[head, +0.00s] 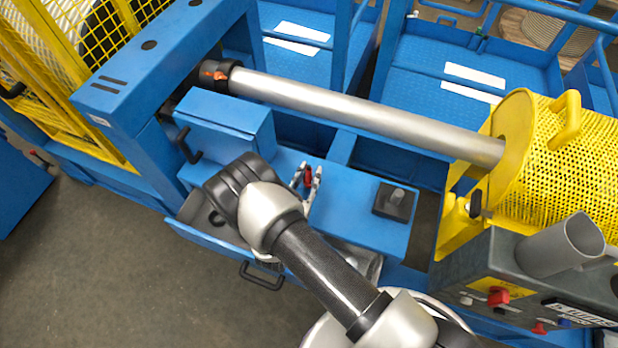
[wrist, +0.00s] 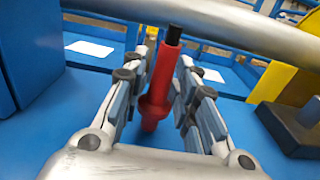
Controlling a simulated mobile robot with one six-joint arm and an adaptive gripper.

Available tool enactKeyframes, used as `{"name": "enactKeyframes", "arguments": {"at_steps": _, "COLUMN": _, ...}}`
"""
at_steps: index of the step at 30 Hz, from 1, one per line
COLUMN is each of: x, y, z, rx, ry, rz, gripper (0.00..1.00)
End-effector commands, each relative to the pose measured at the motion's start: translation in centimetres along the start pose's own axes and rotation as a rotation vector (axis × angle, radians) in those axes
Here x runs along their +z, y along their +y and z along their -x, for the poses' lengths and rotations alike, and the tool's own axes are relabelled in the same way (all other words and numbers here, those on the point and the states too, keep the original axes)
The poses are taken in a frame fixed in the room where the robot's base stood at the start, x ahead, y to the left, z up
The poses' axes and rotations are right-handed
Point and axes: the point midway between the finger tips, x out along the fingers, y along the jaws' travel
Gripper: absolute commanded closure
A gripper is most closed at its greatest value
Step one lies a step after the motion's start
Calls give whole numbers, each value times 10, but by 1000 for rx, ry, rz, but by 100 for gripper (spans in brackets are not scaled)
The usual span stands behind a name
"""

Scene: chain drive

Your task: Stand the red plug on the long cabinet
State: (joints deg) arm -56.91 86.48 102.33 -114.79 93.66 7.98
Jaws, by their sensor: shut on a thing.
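The red plug (head: 309,176) is between the fingers of my gripper (head: 306,175), over the blue top of the long cabinet (head: 350,215). In the wrist view the red plug (wrist: 160,82) has a black tip pointing up and a wider collar low down. It looks roughly upright, leaning a little in the picture. My gripper (wrist: 163,88) is shut on it, with a finger on each side. I cannot tell whether the plug's lower end touches the cabinet top.
A blue box with a black handle (head: 225,130) stands left of my gripper. A dark block (head: 395,202) sits at the cabinet top's right end. A steel shaft (head: 370,115) runs behind. An open drawer (head: 225,242) juts out in front. Bare top lies between gripper and block.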

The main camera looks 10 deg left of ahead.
Motion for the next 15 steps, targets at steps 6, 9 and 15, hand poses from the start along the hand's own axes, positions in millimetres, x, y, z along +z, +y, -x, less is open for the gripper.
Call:
{"name": "enactKeyframes", "arguments": {"at_steps": 6, "x": -3, "y": 0, "z": 0, "rx": 0, "ry": -1, "rz": -1, "gripper": 99}}
{"name": "enactKeyframes", "arguments": {"at_steps": 9, "x": -4, "y": 0, "z": 0, "rx": 0, "ry": -1, "rz": -1, "gripper": 99}}
{"name": "enactKeyframes", "arguments": {"at_steps": 15, "x": -7, "y": 0, "z": 0, "rx": 0, "ry": -1, "rz": -1, "gripper": 67}}
